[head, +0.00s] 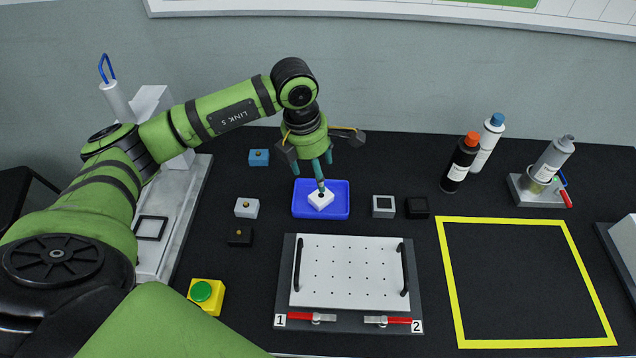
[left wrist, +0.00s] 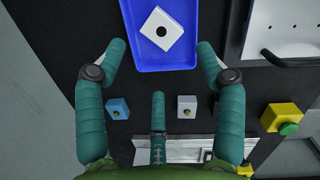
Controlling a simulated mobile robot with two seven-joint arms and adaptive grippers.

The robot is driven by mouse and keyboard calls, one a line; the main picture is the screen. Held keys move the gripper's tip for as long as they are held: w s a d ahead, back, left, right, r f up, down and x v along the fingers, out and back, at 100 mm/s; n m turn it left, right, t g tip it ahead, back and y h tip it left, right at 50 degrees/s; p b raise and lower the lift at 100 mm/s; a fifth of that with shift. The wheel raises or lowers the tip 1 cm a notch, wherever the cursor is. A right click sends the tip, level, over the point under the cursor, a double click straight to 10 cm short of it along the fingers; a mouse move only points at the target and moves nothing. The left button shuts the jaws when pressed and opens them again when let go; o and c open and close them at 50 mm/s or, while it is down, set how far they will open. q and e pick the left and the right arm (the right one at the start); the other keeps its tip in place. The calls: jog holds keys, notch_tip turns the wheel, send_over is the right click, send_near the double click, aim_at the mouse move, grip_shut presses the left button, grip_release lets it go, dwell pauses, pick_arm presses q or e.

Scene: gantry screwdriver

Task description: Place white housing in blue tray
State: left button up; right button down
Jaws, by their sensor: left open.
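The white housing (head: 319,203), a small square block with a dark round hole, lies in the blue tray (head: 342,198). In the left wrist view the housing (left wrist: 171,38) rests turned at an angle on the tray floor (left wrist: 192,55). My left gripper (head: 312,170) is above the tray with its teal fingers spread. One finger covers part of the housing in the head view. In the left wrist view the open fingers (left wrist: 160,62) have nothing between them, and the housing lies beyond their tips. My right gripper is not in view.
Blue (head: 258,157), white (head: 246,208) and black (head: 240,236) blocks stand left of the tray. Grey (head: 383,206) and black (head: 417,207) blocks stand right. A white perforated plate (head: 348,272) lies in front. The yellow-outlined area (head: 527,285) is empty. Bottles (head: 462,165) stand back right.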

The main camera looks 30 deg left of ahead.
pick_arm(q)
jog(key=r, duration=0.4)
jog(key=shift+s+a, duration=0.2)
jog(key=shift+s, duration=0.05)
